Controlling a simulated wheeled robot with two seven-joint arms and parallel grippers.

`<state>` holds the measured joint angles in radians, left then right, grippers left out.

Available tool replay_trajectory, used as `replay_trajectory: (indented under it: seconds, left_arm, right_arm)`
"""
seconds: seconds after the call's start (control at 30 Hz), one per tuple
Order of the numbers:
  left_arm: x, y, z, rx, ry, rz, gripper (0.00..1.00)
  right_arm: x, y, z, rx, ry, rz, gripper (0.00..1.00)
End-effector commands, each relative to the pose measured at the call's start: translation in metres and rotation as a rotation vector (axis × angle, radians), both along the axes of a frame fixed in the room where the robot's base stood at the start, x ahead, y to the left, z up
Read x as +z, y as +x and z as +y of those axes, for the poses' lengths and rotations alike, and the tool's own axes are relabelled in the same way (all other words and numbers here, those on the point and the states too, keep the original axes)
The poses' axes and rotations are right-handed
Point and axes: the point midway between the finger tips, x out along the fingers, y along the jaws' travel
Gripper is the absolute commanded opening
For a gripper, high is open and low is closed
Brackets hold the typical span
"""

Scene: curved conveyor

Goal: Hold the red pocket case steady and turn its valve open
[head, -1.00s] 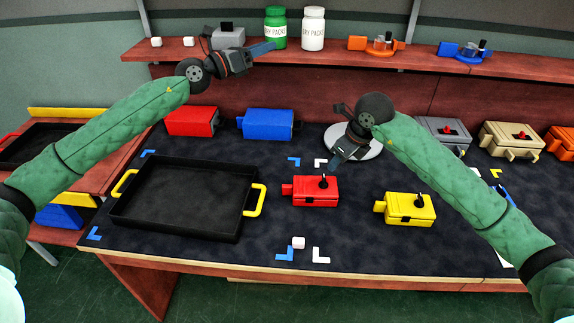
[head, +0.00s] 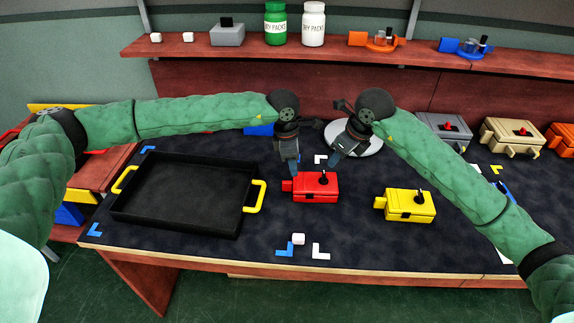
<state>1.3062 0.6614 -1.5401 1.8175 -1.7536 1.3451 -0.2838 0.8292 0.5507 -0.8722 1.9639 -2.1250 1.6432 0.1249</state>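The red pocket case (head: 312,191) sits upright on the dark table mat, with a stub on its left side. My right gripper (head: 336,162) points down and left, above and behind the case's right part, apart from the valve. Neither gripper's finger gap shows clearly, and I see nothing held.
A black tray (head: 122,212) with yellow handles lies left. A yellow case (head: 420,205) stands right, a white round plate (head: 372,149) behind. Grey (head: 452,134) and tan (head: 508,148) cases stand at the back right.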

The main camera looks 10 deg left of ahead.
Motion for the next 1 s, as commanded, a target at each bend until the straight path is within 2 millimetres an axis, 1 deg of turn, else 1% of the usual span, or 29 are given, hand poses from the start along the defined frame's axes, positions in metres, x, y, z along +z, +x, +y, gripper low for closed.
replay_trajectory:
  seconds: [0.1, 0.23, 0.37, 0.7, 0.83, 1.0]
  left_arm:
    - [-0.006, -0.002, 0.011, -0.022, 0.101, 0.005, 0.38]
    - [-0.012, -0.004, 0.017, -0.031, 0.153, 0.009, 0.38]
    - [-0.022, -0.004, 0.019, -0.031, 0.162, 0.012, 0.38]
    - [-0.067, -0.004, 0.019, -0.03, 0.159, 0.011, 0.38]
    - [-0.079, -0.004, 0.018, -0.031, 0.159, 0.011, 0.38]
    - [-0.088, -0.004, 0.018, -0.031, 0.158, 0.01, 0.38]
  right_arm:
    - [0.0, 0.0, 0.0, 0.0, 0.0, 0.0, 0.36]
    - [0.0, 0.0, 0.0, 0.0, 0.0, 0.0, 0.36]
    - [0.0, 0.0, 0.0, 0.0, 0.0, 0.0, 0.36]
    - [0.0, 0.0, 0.0, 0.0, 0.0, 0.0, 0.36]
    - [0.0, 0.0, 0.0, 0.0, 0.0, 0.0, 0.36]
    - [0.0, 0.0, 0.0, 0.0, 0.0, 0.0, 0.36]
